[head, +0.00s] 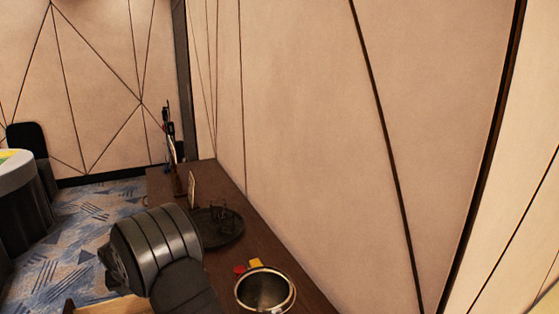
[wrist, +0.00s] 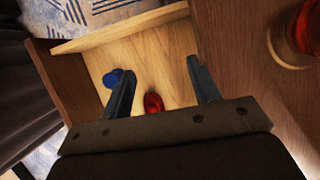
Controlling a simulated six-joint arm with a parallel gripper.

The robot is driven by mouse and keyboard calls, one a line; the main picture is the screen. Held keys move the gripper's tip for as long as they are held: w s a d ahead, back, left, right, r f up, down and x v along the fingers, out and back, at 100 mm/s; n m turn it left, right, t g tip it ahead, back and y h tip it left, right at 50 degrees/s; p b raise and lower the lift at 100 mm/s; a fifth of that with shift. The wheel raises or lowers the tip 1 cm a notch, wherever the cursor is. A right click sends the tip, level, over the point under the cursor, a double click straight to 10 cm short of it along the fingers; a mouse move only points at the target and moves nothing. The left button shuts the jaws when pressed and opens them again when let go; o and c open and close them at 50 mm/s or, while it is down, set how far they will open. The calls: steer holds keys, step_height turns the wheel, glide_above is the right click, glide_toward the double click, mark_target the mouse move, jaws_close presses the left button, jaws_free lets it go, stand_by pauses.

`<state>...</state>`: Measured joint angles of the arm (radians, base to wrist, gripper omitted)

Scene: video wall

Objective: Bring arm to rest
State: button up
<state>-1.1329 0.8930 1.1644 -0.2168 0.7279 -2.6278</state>
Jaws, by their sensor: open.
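My gripper (wrist: 160,66) shows in the wrist view with its two dark fingers spread apart and nothing between their tips. It is over an open light-wood drawer (wrist: 98,62). A red object (wrist: 153,103) and a blue object (wrist: 113,79) lie inside the drawer; the left finger partly covers the blue one. In the head view my dark arm is at lower left of centre, and the gripper itself is hidden. A light-wood edge of the drawer (head: 108,305) shows there at the bottom.
A dark wood cabinet top (head: 265,240) runs along the wall. It holds a metal bowl (head: 264,289), a round dark tray (head: 219,237) with small items, and small red (head: 239,269) and yellow (head: 256,263) pieces. A red glassy object (wrist: 304,28) is at the wrist view's right edge.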

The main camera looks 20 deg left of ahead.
steer(key=w+d+r+m+t+h, duration=0.1)
steer(key=w+d+r+m, duration=0.3)
steer(key=w, duration=0.6)
steer(key=w+d+r+m+h, duration=0.15)
steer(key=w+d+r, duration=0.35)
steer(key=w, duration=0.5)
steer(key=w+d+m+h, duration=0.1)
steer(key=d+m, duration=0.1)
steer(key=d, duration=0.4)
steer(key=w+d+m, duration=0.2)
steer(key=d+m, duration=0.1)
steer(key=d, duration=0.3)
steer(key=w+d+m+h, duration=0.1)
steer(key=w+d+m, duration=0.1)
steer(key=d, duration=0.4)
steer(key=shift+w+d+f+m+g+h, duration=0.15)
steer(key=shift+f+m+g+h, duration=0.15)
steer(key=shift+m, duration=0.45)
steer(key=shift+d+m, duration=0.3)
steer(key=shift+d, duration=0.35)
steer(key=shift+o, duration=0.4)
